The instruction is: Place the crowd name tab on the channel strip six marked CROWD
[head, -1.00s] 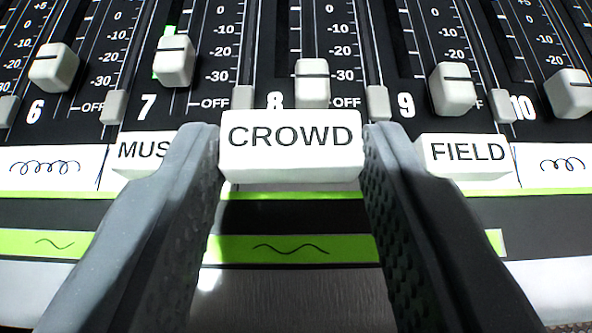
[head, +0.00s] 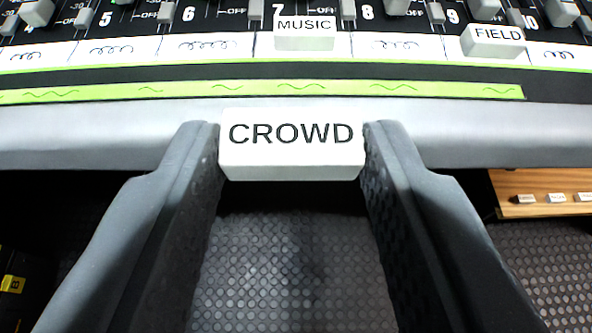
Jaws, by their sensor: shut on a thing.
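The white crowd name tab (head: 291,157), printed CROWD, is held between the fingertips of my gripper (head: 292,132). My gripper is shut on it. The tab faces the camera about level, in front of the mixing console's grey front edge and apart from the label row. Channel strip six (head: 188,14) is up and left of the tab. Its white label space (head: 210,44) shows a scribble, not the word CROWD. Channel seven carries a white MUSIC tab (head: 304,32).
A FIELD tab (head: 494,40) sits at channel nine. The console's grey front rail (head: 90,135) crosses the view. A wooden surface (head: 535,190) with several small white tabs is at right. Dark studded floor (head: 290,270) lies below, with a dark box (head: 14,280) at lower left.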

